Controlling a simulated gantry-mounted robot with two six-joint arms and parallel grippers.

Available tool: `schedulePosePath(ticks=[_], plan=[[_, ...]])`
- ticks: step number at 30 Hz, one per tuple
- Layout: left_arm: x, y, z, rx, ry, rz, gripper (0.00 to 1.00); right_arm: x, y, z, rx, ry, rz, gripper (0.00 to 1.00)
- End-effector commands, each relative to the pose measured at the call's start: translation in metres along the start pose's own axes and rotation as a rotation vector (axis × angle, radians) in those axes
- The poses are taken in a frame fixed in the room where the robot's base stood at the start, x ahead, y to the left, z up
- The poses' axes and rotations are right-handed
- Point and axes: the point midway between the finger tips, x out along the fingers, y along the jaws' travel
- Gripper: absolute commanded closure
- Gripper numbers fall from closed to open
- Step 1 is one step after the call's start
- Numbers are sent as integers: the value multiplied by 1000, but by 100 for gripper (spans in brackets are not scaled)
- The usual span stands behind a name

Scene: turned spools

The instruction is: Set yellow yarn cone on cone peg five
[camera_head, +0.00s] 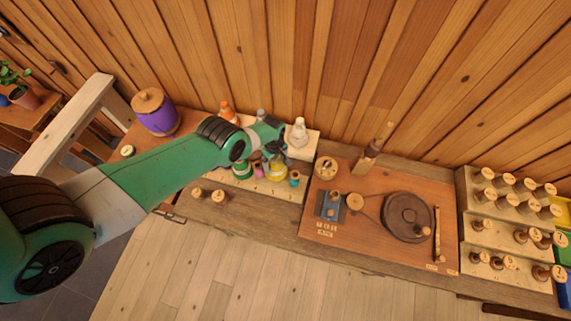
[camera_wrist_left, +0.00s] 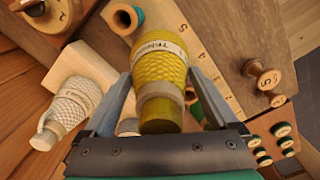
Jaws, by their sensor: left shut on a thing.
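The yellow yarn cone (camera_wrist_left: 160,75) is between the fingers of my left gripper (camera_wrist_left: 155,92), with a pale printed band around it. In the head view the yellow cone (camera_head: 275,172) shows just below my left gripper (camera_head: 272,152), over the cone board. My left gripper is shut on it. The board's front strip (camera_wrist_left: 203,58) carries a row of small numbers in the left wrist view. Which peg is number five, and whether the cone's lower end touches the board, I cannot tell; the fingers and cone hide that part. My right gripper is not in view.
A white cone (camera_head: 299,132) and an orange cone (camera_head: 228,112) stand at the back of the board. Small teal (camera_head: 294,179) and green (camera_head: 242,170) pieces stand close to the yellow cone. Wooden spools (camera_head: 218,196) stand in front. A winder board (camera_head: 370,240) lies to the right.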

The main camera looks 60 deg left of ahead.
Motion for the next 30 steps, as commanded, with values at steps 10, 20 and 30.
schedulePosePath(ticks=[10,20,30], plan=[[17,0,0,2,0,1,94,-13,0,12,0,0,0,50],[52,1,1,2,0,1,94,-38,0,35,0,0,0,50],[53,1,1,3,0,1,94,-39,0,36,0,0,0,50]])
